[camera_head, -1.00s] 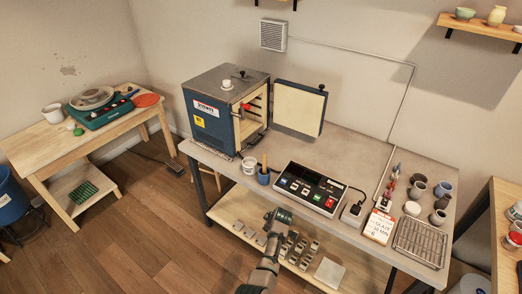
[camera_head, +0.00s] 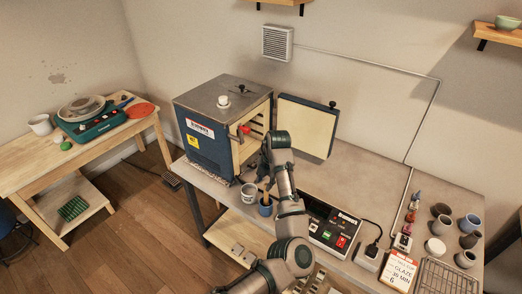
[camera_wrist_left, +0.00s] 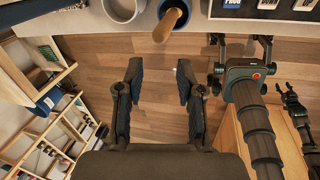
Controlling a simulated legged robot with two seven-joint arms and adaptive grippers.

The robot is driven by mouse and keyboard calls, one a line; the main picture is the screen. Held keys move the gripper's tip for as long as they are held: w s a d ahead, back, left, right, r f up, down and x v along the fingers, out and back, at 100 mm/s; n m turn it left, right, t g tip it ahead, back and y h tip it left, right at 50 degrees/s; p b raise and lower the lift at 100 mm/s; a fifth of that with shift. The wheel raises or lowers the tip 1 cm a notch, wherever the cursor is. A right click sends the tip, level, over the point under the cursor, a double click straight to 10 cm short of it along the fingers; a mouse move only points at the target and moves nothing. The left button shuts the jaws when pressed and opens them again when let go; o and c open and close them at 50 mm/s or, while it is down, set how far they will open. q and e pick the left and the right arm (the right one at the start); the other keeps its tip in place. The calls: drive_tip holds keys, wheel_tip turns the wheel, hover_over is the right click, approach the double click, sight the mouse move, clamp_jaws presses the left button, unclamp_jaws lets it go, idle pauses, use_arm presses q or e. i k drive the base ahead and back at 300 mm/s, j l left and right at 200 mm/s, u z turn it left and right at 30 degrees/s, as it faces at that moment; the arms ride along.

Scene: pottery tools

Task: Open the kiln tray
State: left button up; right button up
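The kiln (camera_head: 207,140) is a blue box with a grey top at the back left of the grey workbench. Its door (camera_head: 306,126), with a cream inner face, stands swung open to the right. A red knob-like part (camera_head: 244,129) shows in the opening, beside light ledges. I cannot make out the tray itself clearly. My left arm (camera_head: 287,205) reaches up in front of the kiln's lower right side. My left gripper (camera_wrist_left: 155,82) is open and empty in the left wrist view, with bare floor seen between its fingers.
A white mug (camera_head: 249,193) and a blue cup (camera_head: 265,208) holding a wooden-handled tool stand at the bench's front edge. A control box (camera_head: 332,232) lies to their right. Small pots (camera_head: 471,223) and a wire rack (camera_head: 446,278) sit farther right. The bench behind the control box is clear.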

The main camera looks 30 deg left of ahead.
sight(249, 151)
drive_tip(key=i+j, duration=0.55)
drive_tip(key=i, duration=0.2)
